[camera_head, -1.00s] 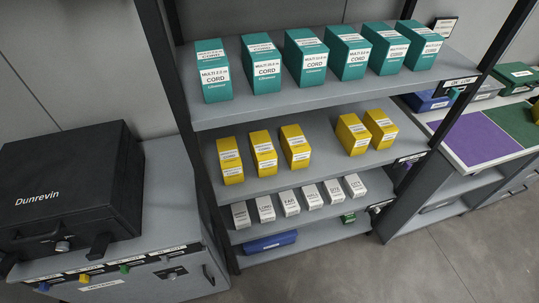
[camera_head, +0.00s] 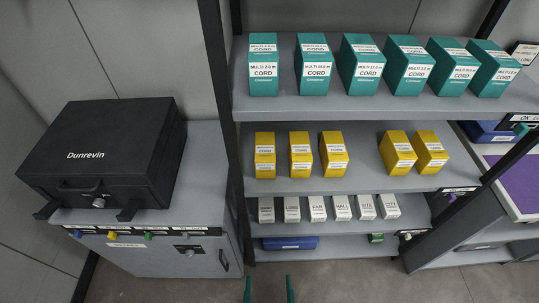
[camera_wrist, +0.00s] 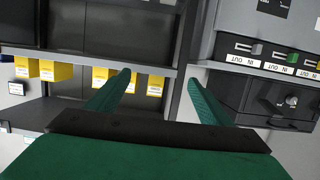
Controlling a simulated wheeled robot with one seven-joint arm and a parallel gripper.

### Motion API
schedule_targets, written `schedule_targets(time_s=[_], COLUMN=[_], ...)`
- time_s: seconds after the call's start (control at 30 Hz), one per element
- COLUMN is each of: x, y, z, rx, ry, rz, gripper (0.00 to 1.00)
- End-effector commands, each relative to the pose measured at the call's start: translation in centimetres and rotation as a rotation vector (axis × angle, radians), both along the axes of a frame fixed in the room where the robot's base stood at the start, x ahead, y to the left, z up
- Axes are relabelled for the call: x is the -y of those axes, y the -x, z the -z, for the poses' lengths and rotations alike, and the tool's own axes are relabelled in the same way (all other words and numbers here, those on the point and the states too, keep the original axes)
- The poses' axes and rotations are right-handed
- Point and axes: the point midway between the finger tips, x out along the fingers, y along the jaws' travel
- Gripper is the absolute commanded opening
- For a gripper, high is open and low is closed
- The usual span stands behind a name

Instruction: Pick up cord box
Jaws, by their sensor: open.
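Several teal cord boxes (camera_head: 313,66) with white labels stand in a row on the top shelf in the head view. The leftmost cord box (camera_head: 263,66) stands near the left post. My gripper (camera_head: 269,288) shows only as two green fingertips at the bottom edge of the head view. In the wrist view my gripper (camera_wrist: 159,80) is open with nothing between its green fingers. It is apart from the boxes. No teal box shows in the wrist view.
Yellow boxes (camera_head: 334,152) stand on the middle shelf, small white boxes (camera_head: 317,208) below. A blue case (camera_head: 290,243) lies at the bottom. A black Dunrevin case (camera_head: 100,155) sits on the grey cabinet (camera_head: 205,165) at left. A dark post (camera_head: 214,80) bounds the shelves. Floor in front is clear.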

Motion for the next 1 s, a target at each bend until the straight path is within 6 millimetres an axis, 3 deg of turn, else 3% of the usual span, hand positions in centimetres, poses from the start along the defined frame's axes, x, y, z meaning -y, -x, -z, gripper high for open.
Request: schedule_targets(time_s=[0.1,0.37,0.7,0.83,1.0], x=[0.1,0.3,0.4,0.3,0.3], y=[-4.4,-13.1,-23.8,-26.8,-29.0], z=[0.0,-1.0,-5.8,-8.1,-10.0], rx=[0.006,-0.010,-0.029,-0.037,-0.047], ry=[0.003,0.004,-0.002,-0.006,-0.010], rz=[-0.002,0.000,0.004,0.003,0.003], gripper=[0.73,0.73,0.73,0.73,0.73])
